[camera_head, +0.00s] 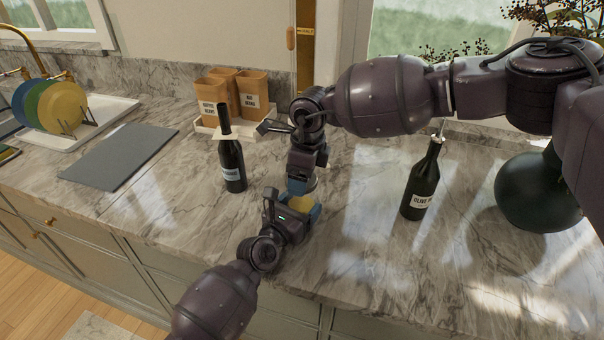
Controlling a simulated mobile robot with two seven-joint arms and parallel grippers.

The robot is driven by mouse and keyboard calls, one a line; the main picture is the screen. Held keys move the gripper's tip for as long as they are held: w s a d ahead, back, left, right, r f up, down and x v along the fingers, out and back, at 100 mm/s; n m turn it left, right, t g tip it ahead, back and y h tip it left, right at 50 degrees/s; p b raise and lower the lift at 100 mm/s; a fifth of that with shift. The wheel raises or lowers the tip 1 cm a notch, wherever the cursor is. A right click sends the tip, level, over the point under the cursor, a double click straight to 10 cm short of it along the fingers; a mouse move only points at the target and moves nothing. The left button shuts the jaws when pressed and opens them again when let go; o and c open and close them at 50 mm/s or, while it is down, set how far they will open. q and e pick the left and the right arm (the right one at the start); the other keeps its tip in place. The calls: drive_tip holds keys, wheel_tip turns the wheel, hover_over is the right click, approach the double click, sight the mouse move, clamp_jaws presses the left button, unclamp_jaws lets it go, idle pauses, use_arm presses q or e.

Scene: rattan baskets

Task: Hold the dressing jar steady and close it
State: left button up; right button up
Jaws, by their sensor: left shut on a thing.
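The dressing jar (299,203) stands on the marble counter near its front edge; only a small yellowish part of it shows between my grippers. My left gripper (303,209) comes in from the lower left and is shut on the jar's lower part, with blue fingertips around it. My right gripper (303,186) points down from above at the jar's top. A pale rounded edge shows beside its fingers, perhaps the lid. The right fingers hide most of the top, so I cannot tell whether they grip the lid or how the lid sits.
A dark bottle (232,165) stands left of the jar, and an olive oil bottle (421,182) stands to the right. Labelled wooden canisters (253,94) are behind on a tray. A grey board (119,156) lies left. A dark green vase (538,192) is far right.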

drive_tip(key=m, duration=0.7)
drive_tip(key=shift+m+t+h, duration=0.3)
drive_tip(key=shift+t, duration=0.1)
drive_tip(key=m, duration=0.6)
drive_tip(key=shift+a+h, duration=0.1)
drive_tip(key=shift+h, duration=0.2)
drive_tip(key=m, duration=0.7)
drive_tip(key=shift+a+h, duration=0.1)
drive_tip(key=shift+h, duration=0.3)
drive_tip(key=m, duration=0.4)
drive_tip(key=shift+m+h, duration=0.3)
drive_tip(key=shift+m, duration=0.1)
drive_tip(key=m, duration=0.2)
drive_tip(key=shift+m+g, duration=0.3)
drive_tip(key=shift+m, duration=0.1)
drive_tip(key=o, duration=0.9)
drive_tip(key=shift+r, duration=2.2)
